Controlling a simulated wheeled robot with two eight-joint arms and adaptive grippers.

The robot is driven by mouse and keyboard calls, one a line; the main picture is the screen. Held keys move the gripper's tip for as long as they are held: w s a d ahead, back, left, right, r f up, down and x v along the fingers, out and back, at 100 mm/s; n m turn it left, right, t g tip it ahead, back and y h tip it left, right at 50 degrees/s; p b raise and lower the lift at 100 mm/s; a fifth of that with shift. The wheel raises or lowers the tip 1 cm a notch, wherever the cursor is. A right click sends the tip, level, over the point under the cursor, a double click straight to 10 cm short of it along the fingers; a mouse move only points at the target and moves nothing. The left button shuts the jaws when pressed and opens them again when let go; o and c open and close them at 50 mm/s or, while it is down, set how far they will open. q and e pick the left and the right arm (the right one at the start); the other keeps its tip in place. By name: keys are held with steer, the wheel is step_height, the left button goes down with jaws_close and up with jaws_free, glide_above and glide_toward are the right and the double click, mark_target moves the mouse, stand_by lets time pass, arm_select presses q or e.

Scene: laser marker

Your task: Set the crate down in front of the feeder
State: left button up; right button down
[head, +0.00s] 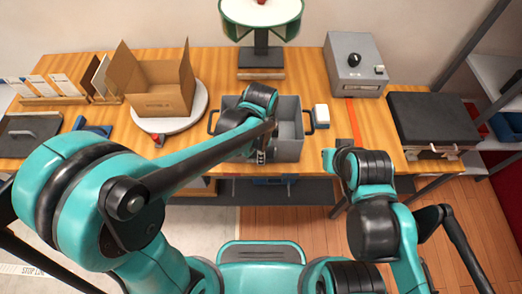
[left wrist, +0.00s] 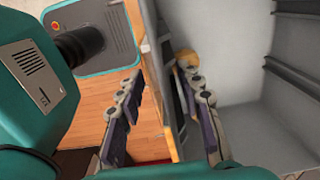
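The grey crate (head: 290,148) stands upright on the wooden table, with a black handle at each end. It is in front of the feeder (head: 261,38), a green-rimmed bowl on a dark stand. My left forearm crosses over the crate and hides part of it. My left gripper (head: 261,156) is at the crate's front rim. In the left wrist view its fingers (left wrist: 165,115) are apart, one over the crate's grey interior (left wrist: 265,120) and one on the floor side; I cannot tell whether they touch the wall. My right arm is folded at right; its fingers are not visible.
An open cardboard box (head: 160,103) sits on a round white turntable (head: 188,122) to the left. A small white box (head: 321,116) is close to the crate's right handle. A grey control box (head: 354,68) and a black case (head: 432,118) stand further right.

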arm_select(q)
steer(key=shift+r, duration=0.1)
steer(key=shift+r, duration=0.25)
step_height(320, 180, up, 12)
steer(key=p, duration=0.4)
steer(key=shift+f, duration=0.15)
steer(key=s+a+r+n+t, duration=0.1)
steer(key=s+a+n+t, duration=0.2)
steer(key=a+n, duration=0.6)
steer(key=s+a+n+t, duration=0.3)
steer(key=a+n+t, duration=0.1)
steer(key=a+n, duration=0.4)
steer(key=shift+a+r+n, duration=0.35)
steer(key=shift+a+n, duration=0.05)
steer(key=shift+n, duration=0.1)
step_height(320, 180, down, 5)
steer(key=b, duration=0.4)
steer(key=shift+s+r+b, duration=0.1)
steer(key=shift+r+b, duration=0.1)
steer(key=shift+b, duration=0.1)
